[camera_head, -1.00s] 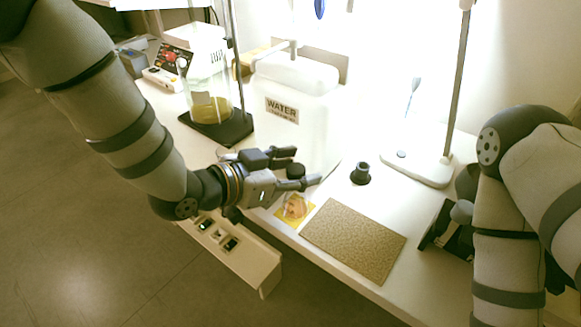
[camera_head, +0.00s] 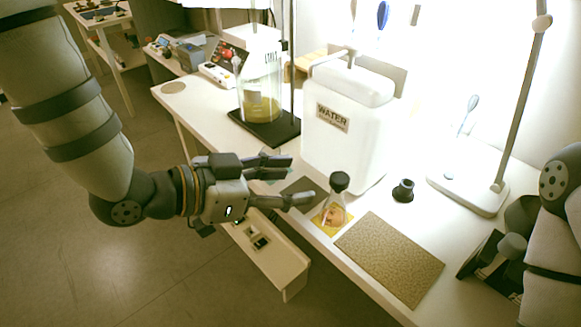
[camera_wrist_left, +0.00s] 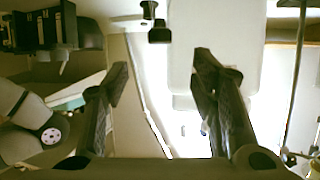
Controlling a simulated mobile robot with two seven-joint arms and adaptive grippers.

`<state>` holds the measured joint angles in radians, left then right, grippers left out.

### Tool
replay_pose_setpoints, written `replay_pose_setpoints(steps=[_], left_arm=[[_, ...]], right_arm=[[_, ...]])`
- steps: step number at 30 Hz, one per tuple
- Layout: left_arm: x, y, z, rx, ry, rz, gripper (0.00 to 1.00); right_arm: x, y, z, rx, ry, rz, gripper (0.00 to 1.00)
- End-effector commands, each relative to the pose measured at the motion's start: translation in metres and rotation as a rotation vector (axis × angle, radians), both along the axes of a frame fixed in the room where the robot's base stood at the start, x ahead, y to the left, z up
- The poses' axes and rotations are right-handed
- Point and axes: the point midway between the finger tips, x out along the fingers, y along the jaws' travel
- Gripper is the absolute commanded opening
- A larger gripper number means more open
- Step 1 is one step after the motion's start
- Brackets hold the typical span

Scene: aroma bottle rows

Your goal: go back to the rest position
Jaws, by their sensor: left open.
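My left gripper (camera_head: 303,180) is open and empty in the head view, at the table's front edge. It is left of a small flask (camera_head: 334,213) with a dark cap and amber contents, which stands upright on a yellow square (camera_head: 348,226). The lower fingertip is close to the flask. In the left wrist view, the spread fingers (camera_wrist_left: 160,72) have nothing between them. A dark-capped shape (camera_wrist_left: 159,33) shows beyond them at the top.
A white water container (camera_head: 346,150) stands behind the flask. A brown textured mat (camera_head: 390,260), a small black holder (camera_head: 403,191) and a white stand base (camera_head: 466,190) are to the right. A large beaker (camera_head: 262,85) stands behind. A low shelf (camera_head: 290,270) juts out below the table.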

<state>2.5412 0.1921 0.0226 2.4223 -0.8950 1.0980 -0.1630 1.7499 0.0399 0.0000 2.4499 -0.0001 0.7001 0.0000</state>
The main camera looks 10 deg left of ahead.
Motion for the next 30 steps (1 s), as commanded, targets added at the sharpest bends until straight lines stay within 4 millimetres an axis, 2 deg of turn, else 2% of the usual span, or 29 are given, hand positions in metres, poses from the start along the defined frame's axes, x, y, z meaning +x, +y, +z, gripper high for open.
replay_pose_setpoints(steps=[3, 5, 8, 9, 11, 12, 14, 15, 16, 18, 21, 22, 25, 30], left_arm=[[0.000, 0.000, -0.001, 0.000, 0.003, 0.001, 0.52], [-0.002, 0.003, -0.011, 0.008, 0.034, 0.017, 0.52], [-0.019, 0.019, -0.065, 0.057, 0.209, 0.111, 0.52], [-0.033, 0.029, -0.097, 0.090, 0.315, 0.170, 0.52], [-0.065, 0.048, -0.146, 0.152, 0.495, 0.268, 0.52], [-0.091, 0.061, -0.174, 0.195, 0.609, 0.332, 0.52], [-0.134, 0.080, -0.210, 0.265, 0.774, 0.425, 0.52], [-0.164, 0.091, -0.229, 0.311, 0.876, 0.483, 0.52], [-0.186, 0.099, -0.240, 0.346, 0.945, 0.524, 0.52], [-0.233, 0.115, -0.258, 0.421, 1.085, 0.607, 0.52], [-0.281, 0.131, -0.268, 0.501, 1.217, 0.694, 0.52], [-0.291, 0.134, -0.269, 0.517, 1.243, 0.711, 0.52], [-0.308, 0.139, -0.271, 0.547, 1.286, 0.744, 0.52], [-0.310, 0.140, -0.271, 0.549, 1.291, 0.748, 0.52]], right_arm=[[0.000, 0.000, 0.000, 0.000, 0.000, 0.000, 0.40], [0.000, 0.000, 0.000, 0.000, 0.000, 0.000, 0.40], [0.000, 0.000, 0.000, 0.000, 0.000, 0.000, 0.40], [0.000, 0.000, 0.000, 0.000, 0.000, 0.000, 0.40], [0.000, 0.000, 0.000, 0.000, 0.001, 0.000, 0.40], [0.000, 0.000, 0.000, 0.000, 0.001, 0.000, 0.40], [0.000, 0.000, 0.000, 0.000, 0.001, 0.000, 0.40], [0.000, 0.000, 0.000, 0.000, 0.001, 0.000, 0.40], [0.000, 0.000, 0.000, 0.000, 0.000, 0.000, 0.40], [0.000, 0.000, 0.000, 0.000, 0.000, 0.000, 0.40], [0.000, 0.000, 0.000, 0.000, 0.000, 0.000, 0.40], [0.000, 0.000, 0.000, 0.000, 0.000, 0.000, 0.40], [0.000, 0.000, 0.000, 0.000, -0.001, 0.000, 0.40], [0.000, 0.000, 0.000, 0.000, -0.001, 0.000, 0.40]])
